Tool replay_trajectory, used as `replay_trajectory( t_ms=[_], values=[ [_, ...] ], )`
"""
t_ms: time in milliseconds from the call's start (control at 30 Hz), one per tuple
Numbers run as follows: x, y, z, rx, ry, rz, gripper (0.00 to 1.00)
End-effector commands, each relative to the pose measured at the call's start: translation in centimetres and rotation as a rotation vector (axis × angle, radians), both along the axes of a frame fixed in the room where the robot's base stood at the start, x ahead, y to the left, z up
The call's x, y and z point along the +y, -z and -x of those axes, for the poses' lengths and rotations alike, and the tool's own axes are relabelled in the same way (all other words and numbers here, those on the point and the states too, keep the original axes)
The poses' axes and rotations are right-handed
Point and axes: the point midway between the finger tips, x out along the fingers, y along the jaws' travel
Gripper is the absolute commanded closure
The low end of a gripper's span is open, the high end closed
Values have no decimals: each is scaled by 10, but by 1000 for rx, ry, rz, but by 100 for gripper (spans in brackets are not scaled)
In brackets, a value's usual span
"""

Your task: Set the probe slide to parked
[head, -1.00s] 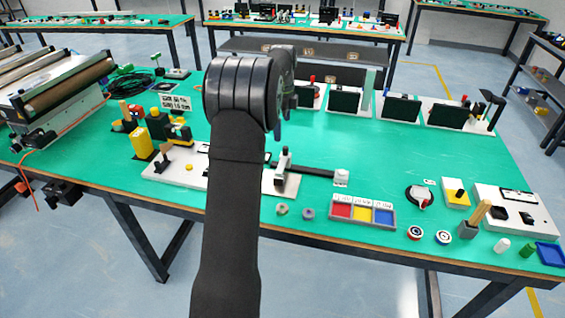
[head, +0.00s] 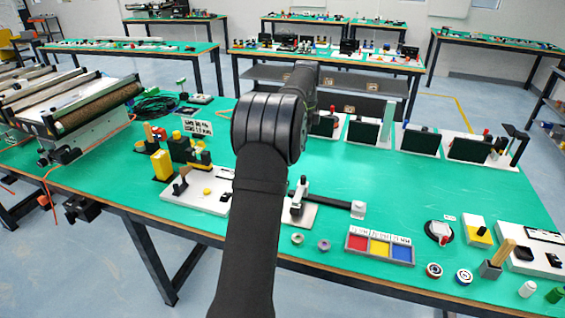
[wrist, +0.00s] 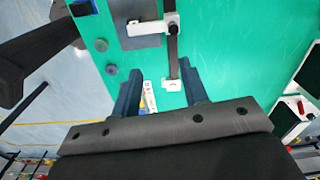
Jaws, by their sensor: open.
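The probe slide appears to be the dark rail (head: 332,202) on the table right of my arm, with a pale upright carriage (head: 299,196) at its left and a white end block (head: 358,210) at its right. In the wrist view the rail (wrist: 173,58) runs up from the white end block (wrist: 172,85), and the white carriage (wrist: 152,28) sits across it higher up. My gripper (wrist: 161,90) is open and empty. In the picture its two dark fingers lie either side of the end block, with no contact visible. In the head view my arm hides my gripper.
A tray with red, yellow and blue compartments (head: 379,258) stands right of the slide. Two small round pieces, one greenish (head: 297,239) and one grey (head: 323,245), lie in front. Several dark panels on white bases stand behind. Open green table lies between.

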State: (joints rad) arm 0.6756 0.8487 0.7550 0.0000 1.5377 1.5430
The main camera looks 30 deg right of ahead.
Motion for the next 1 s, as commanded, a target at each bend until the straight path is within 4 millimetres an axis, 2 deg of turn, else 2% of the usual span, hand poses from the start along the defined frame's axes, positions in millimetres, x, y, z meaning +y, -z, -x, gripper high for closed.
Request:
replay_trajectory(
  t_ms=[200, 367, 467, 1000],
  values=[
    [-18, -1, -18, 0, -223, 0, 60],
    [-20, 8, -20, 2, -260, -1, 60],
    [-20, 23, -19, 2, -258, -2, 60],
    [-19, 137, -19, 2, -255, -2, 60]
  ],
)
